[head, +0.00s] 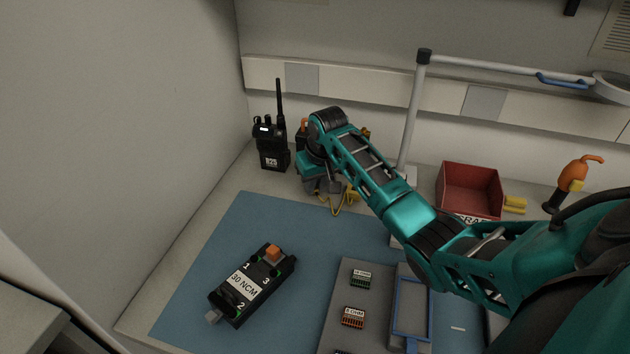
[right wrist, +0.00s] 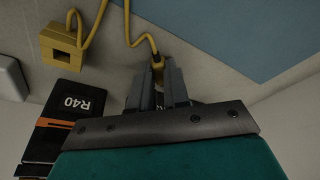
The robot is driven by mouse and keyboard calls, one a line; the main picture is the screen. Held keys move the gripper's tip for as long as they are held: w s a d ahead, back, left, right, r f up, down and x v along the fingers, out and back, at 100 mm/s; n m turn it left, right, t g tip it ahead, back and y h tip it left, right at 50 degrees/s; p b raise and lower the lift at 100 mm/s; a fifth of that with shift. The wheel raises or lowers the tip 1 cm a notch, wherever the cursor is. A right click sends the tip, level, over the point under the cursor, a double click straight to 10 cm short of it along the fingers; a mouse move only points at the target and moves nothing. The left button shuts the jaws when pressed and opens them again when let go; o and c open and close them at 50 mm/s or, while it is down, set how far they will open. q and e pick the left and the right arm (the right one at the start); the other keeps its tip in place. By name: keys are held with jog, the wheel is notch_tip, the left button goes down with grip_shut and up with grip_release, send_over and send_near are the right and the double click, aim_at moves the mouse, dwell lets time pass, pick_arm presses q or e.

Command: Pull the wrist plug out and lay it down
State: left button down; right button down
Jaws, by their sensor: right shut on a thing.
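My right gripper (head: 327,188) hangs at the back of the bench, beyond the blue mat. In the right wrist view its two grey fingers (right wrist: 158,90) are shut on the yellow wrist plug (right wrist: 156,62), which is mostly hidden between them. A yellow cord (right wrist: 128,25) runs up from the plug; it also shows below the gripper in the head view (head: 338,208). A yellow block (right wrist: 63,45) with a dark opening lies beside the cord, apart from the fingers. I cannot tell whether the plug sits in anything. My left gripper is not in view.
A black radio (head: 271,146) stands left of the gripper. A dark R40 unit (right wrist: 70,112) is close beside the fingers. The blue mat (head: 215,240) holds a 30 NCM box (head: 250,284). A red bin (head: 470,188) and a lamp post (head: 412,115) stand to the right.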

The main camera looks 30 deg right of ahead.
jog(key=c, duration=1)
grip_release()
jog(key=shift+r, duration=0.15)
jog(key=p+v, duration=0.1)
jog(key=v, duration=1.1)
jog(key=shift+s+r, duration=0.1)
jog(key=shift+r, duration=0.25)
